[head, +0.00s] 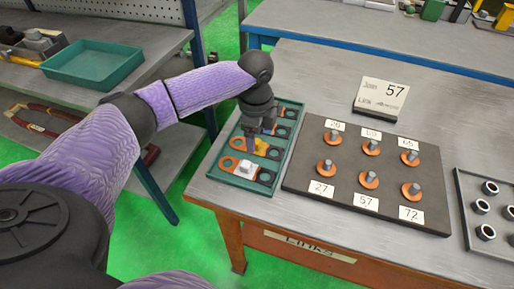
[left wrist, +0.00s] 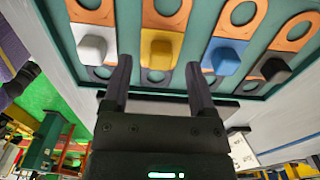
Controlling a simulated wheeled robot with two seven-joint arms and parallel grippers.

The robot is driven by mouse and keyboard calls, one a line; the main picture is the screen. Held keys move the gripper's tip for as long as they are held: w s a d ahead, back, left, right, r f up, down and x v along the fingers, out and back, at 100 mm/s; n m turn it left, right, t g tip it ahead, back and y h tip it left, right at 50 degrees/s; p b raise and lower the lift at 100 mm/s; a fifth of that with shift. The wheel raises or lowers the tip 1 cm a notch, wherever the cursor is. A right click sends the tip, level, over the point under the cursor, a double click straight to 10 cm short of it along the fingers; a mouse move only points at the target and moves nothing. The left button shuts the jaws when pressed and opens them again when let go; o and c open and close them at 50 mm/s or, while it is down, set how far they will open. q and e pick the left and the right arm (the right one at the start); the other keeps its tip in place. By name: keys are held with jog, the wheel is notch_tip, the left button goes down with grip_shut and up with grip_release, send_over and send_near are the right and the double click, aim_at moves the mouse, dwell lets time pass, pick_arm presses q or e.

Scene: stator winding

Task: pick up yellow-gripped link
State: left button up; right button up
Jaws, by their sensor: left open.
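The yellow-gripped link (left wrist: 158,53) lies in a green tray (left wrist: 200,28) in a row with other links. Nothing is between the fingers. The link's near end is partly hidden by the gripper. My right gripper is not in view.
A white-gripped link (left wrist: 93,48) and a blue-gripped link (left wrist: 223,56) flank the yellow one closely. A black-gripped link (left wrist: 275,70) lies farther right. A dark board (head: 330,190) with pegs and number cards stands beside the tray.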

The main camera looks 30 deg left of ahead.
pick_arm(q)
notch_tip(320, 180, down, 2)
jog(key=shift+r, duration=0.1)
jog(key=shift+c, duration=0.9)
grip_shut()
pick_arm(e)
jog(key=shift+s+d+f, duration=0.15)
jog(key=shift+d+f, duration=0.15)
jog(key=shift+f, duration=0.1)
pick_arm(q)
notch_tip(320, 180, up, 10)
jog(key=p, duration=0.3)
jog(key=shift+p, duration=0.35)
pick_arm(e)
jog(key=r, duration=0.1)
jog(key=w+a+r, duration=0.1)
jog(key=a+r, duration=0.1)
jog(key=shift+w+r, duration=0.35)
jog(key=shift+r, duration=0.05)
